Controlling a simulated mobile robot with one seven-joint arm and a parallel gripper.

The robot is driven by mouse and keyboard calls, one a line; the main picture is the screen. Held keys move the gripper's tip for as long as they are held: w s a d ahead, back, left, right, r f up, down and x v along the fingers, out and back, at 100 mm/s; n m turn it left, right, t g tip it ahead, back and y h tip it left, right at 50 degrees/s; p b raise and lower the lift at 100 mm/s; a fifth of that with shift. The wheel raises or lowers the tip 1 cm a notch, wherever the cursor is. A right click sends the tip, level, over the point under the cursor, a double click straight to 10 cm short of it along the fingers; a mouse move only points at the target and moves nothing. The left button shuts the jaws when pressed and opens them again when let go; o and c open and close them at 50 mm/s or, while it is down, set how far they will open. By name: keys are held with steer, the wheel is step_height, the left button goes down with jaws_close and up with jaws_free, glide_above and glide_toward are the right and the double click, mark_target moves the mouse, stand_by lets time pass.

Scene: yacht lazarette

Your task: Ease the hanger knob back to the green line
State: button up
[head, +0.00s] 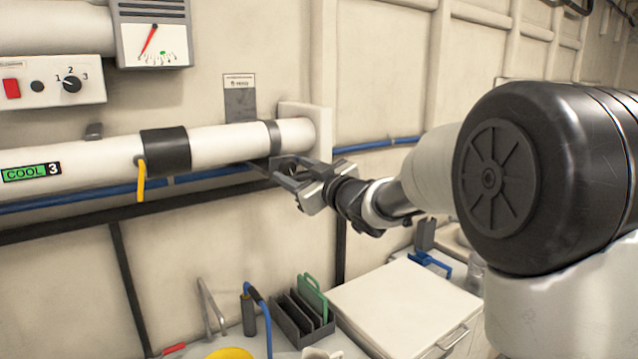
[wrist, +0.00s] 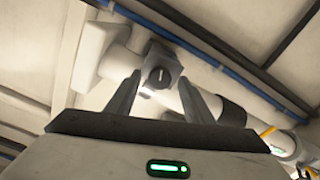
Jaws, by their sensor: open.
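A round dark knob (wrist: 160,76) with a pale pointer line sits on a grey bracket under the white pipe in the wrist view. My gripper (wrist: 160,92) is open, with a finger on either side of the knob in that picture; I cannot tell whether they touch it. In the head view my gripper (head: 281,174) is at the underside of the pipe's right end, and the knob cannot be made out there. A gauge (head: 153,40) at upper left has a red needle and a small green mark; the needle stands apart from the mark. No green line shows at the knob.
The white pipe (head: 222,145) runs along the wall with a blue hose (head: 208,175) and dark rail below it. A switch box (head: 52,82) hangs at left. Below are a dark rack (head: 300,320) and a white lidded box (head: 395,305).

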steer(key=v, duration=1.6)
steer(key=s+d+r+m+h+p, duration=0.2)
steer(key=d+m+h, duration=0.3)
steer(key=d+h, duration=0.35)
steer(key=s+d+f+m+g+h+p, duration=0.25)
steer(key=s+d+m, duration=0.2)
steer(key=s, duration=0.25)
steer(key=s+a+f+g+p, duration=0.1)
steer(key=s+f+g, duration=0.2)
steer(key=s, duration=0.6)
steer(key=s+a+f+m+g+y+p, duration=0.1)
steer(key=s+f+g, duration=0.3)
steer(key=s, duration=0.5)
steer(key=shift+a, duration=0.75)
steer(key=shift+f, duration=0.1)
